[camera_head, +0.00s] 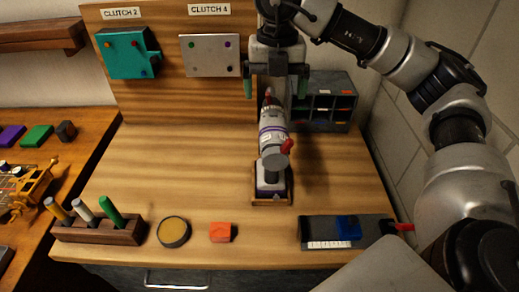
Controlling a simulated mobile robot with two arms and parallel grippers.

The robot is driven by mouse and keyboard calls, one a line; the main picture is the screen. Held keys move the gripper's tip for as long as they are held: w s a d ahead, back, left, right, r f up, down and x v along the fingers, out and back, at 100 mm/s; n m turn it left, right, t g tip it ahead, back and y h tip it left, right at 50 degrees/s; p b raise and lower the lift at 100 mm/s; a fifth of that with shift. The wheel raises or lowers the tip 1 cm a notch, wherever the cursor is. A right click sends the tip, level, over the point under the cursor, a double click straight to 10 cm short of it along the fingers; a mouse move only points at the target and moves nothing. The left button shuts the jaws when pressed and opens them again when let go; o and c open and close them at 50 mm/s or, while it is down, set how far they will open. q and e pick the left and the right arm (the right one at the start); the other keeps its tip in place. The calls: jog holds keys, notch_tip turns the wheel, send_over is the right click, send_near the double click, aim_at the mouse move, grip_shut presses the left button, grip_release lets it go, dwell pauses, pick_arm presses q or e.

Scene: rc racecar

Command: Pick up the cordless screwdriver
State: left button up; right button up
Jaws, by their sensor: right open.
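The cordless screwdriver (272,137) stands upright in a small wooden-edged dock (270,201) near the middle of the workbench. It has a grey and white body with a purple band and red parts. My right gripper (274,88) is pointed down at the screwdriver's upper end, behind it in the picture. Its two green-tipped fingers are spread wide, one on each side of the screwdriver's top, with gaps visible. Whether the fingers are level with the body in depth is hard to tell. My left gripper is not in view.
A dark compartment organizer (341,84) stands close behind on the right. Along the front edge are a wooden rack (98,231) with several handles, a round tin (174,232), an orange block (221,232) and a dark tray (376,230). The bench's left middle is clear.

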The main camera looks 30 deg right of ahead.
aim_at(274, 125)
jog(key=f, duration=0.1)
jog(key=s+f, duration=0.1)
jog(key=f, duration=0.2)
jog(key=shift+s+f+p, duration=0.15)
jog(key=shift+s+p, duration=0.2)
jog(key=shift+p, duration=0.05)
jog(key=shift+w+f, duration=0.1)
jog(key=shift+f, duration=0.15)
jog(key=f, duration=0.1)
jog(key=f+p, duration=0.1)
jog(key=f, duration=0.1)
jog(key=f+p, duration=0.1)
jog(key=shift+a+f, duration=0.15)
jog(key=shift+a, duration=0.25)
jog(key=shift+f, duration=0.55)
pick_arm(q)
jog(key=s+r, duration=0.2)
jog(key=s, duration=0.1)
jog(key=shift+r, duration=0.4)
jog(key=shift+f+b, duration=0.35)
pick_arm(e)
jog(key=shift+f, duration=0.25)
jog(key=shift+c, duration=0.2)
